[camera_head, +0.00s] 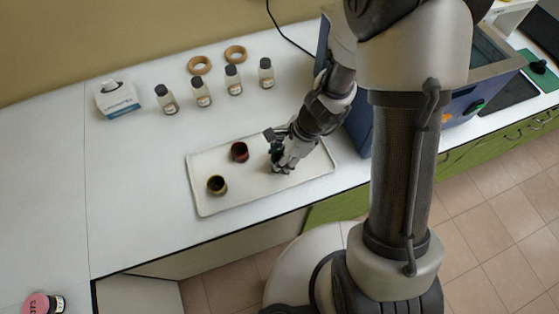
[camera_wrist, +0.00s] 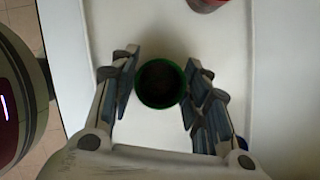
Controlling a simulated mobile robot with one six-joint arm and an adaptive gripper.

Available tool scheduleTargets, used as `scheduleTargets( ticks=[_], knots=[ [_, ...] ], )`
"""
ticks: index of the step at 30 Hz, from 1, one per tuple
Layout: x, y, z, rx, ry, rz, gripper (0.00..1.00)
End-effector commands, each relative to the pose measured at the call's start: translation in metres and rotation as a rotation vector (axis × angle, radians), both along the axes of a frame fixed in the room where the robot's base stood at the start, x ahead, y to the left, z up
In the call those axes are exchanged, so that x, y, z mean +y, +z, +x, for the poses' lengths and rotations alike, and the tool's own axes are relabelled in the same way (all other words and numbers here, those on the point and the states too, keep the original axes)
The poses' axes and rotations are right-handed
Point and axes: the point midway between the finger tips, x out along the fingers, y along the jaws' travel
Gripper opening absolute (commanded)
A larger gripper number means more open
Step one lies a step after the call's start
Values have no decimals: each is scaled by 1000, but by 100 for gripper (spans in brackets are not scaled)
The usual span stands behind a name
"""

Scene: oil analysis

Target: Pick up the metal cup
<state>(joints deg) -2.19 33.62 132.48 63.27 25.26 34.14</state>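In the wrist view a round cup with a green rim and dark inside (camera_wrist: 160,85) stands upright between the two fingers of my gripper (camera_wrist: 160,76). The fingers are spread, with a gap on each side of the cup. In the head view my gripper (camera_head: 279,163) is low over the right part of the tray and mostly hides this cup. A brass-coloured cup (camera_head: 217,186) and a red cup (camera_head: 239,151) stand to its left on the tray. I cannot tell for sure which cup is metal.
The white tray (camera_head: 208,207) lies near the counter's front edge. Several small bottles (camera_head: 202,95), two tan rings (camera_head: 199,66) and a white box (camera_head: 118,99) stand behind it. A blue machine (camera_head: 358,122) is close on the right.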

Motion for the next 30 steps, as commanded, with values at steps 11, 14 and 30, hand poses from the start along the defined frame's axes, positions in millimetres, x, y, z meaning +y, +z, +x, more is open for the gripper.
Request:
scheduleTargets(
  ticks=[11, 14, 30],
  knots=[
    [0, 0, 0, 0, 0, 0, 15],
    [0, 0, 0, 0, 0, 0, 12],
    [0, 43, 1, -4, 2, 1, 12]
  ],
)
